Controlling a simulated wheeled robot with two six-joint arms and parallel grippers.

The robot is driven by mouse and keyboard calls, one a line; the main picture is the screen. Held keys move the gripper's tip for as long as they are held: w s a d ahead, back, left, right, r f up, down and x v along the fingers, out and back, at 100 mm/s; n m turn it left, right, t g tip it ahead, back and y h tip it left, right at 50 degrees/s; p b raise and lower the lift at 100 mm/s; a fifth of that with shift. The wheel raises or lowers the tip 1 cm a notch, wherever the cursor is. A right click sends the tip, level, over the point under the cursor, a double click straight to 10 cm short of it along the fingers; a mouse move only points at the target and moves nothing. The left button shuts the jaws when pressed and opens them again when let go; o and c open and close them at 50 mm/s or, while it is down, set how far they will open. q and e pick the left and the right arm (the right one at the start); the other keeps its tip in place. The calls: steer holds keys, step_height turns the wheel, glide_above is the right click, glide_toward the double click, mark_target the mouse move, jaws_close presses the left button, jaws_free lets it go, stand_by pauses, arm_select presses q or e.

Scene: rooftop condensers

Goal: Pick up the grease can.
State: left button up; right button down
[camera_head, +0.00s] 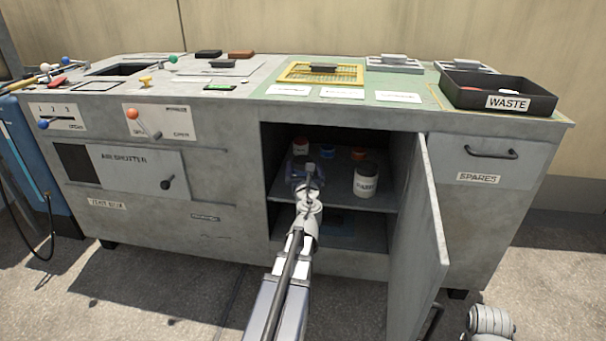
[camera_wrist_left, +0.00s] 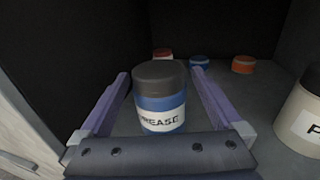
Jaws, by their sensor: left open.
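The grease can (camera_wrist_left: 161,100) stands upright on the cabinet shelf. It is blue with a dark lid and a white label reading GREASE, partly cut off. My left gripper (camera_wrist_left: 160,88) is open, with one finger on each side of the can; I cannot tell whether either finger touches it. In the head view my left gripper (camera_head: 306,176) reaches into the open cabinet and hides most of the can.
A cream can (camera_head: 366,180) with a dark lid stands to the right on the same shelf (camera_head: 340,199). Small red, blue and orange-lidded containers stand behind. The open cabinet door (camera_head: 418,245) bounds the right side. A WASTE tray (camera_head: 497,93) sits on top.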

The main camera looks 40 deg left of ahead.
mark_target(302, 158)
arm_select(q)
steer(key=x, duration=0.5)
steer(key=shift+a, duration=0.15)
steer(key=c, duration=1.5)
